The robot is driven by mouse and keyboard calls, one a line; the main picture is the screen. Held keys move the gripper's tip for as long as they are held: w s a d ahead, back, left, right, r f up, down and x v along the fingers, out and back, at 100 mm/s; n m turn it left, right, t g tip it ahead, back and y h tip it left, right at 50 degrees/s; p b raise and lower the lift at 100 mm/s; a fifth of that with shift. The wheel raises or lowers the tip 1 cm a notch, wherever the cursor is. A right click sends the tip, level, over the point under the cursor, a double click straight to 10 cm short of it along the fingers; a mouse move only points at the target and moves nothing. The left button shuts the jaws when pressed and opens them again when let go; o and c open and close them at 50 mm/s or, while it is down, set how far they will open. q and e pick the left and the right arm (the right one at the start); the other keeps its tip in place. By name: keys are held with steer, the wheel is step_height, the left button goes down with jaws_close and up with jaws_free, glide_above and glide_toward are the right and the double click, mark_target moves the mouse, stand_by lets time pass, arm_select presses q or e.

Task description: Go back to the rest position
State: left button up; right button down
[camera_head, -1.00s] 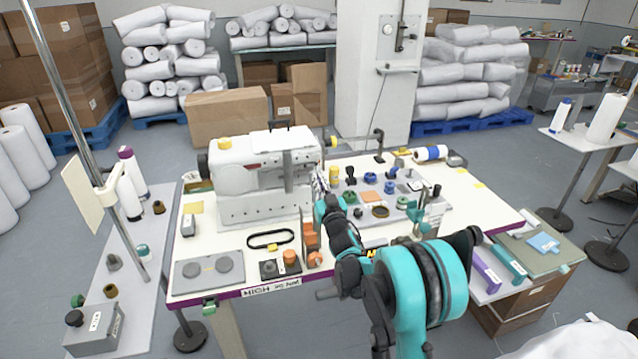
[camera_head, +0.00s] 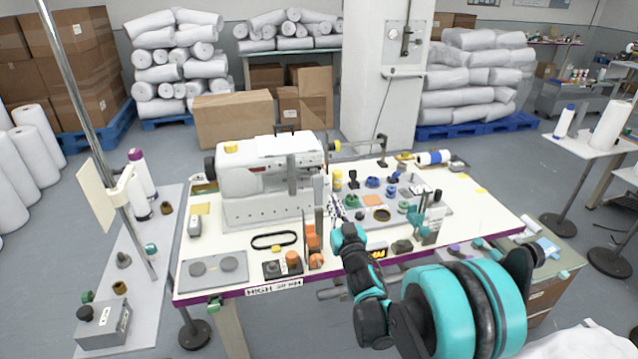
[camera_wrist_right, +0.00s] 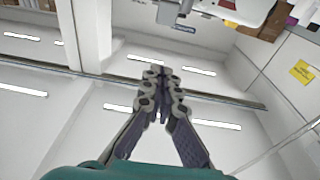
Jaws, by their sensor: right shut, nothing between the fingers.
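My right gripper (camera_head: 336,208) is in front of the sewing machine's right end, at the front of the worktable in the head view. Its arm comes in from the lower right. In the right wrist view the two dark fingers of the gripper (camera_wrist_right: 158,82) meet at their tips, with nothing between them. Behind them are ceiling and lamps. The white sewing machine (camera_head: 265,180) stands on the white worktable (camera_head: 222,240). My left gripper is out of view.
A black elastic loop (camera_head: 274,240), orange parts and a grey plate (camera_head: 213,270) lie left of my right arm. Spools and small parts crowd the table's right half. A metal pole (camera_head: 80,100) stands at left. Open floor lies beyond the table's right end.

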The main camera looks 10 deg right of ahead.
steer(key=s+d+m+g+h, duration=0.25)
steer(key=s+g, duration=0.35)
steer(key=s, duration=0.7)
steer(key=s+a+f+n+g+y, duration=0.1)
steer(key=s+a+f+g, duration=0.1)
steer(key=s, duration=0.8)
steer(key=s+a+f+n+g+y, duration=0.1)
steer(key=s+a+f+g, duration=0.2)
steer(key=s+f, duration=0.4)
steer(key=s+g, duration=0.1)
steer(key=s, duration=0.3)
steer(key=shift+g, duration=0.3)
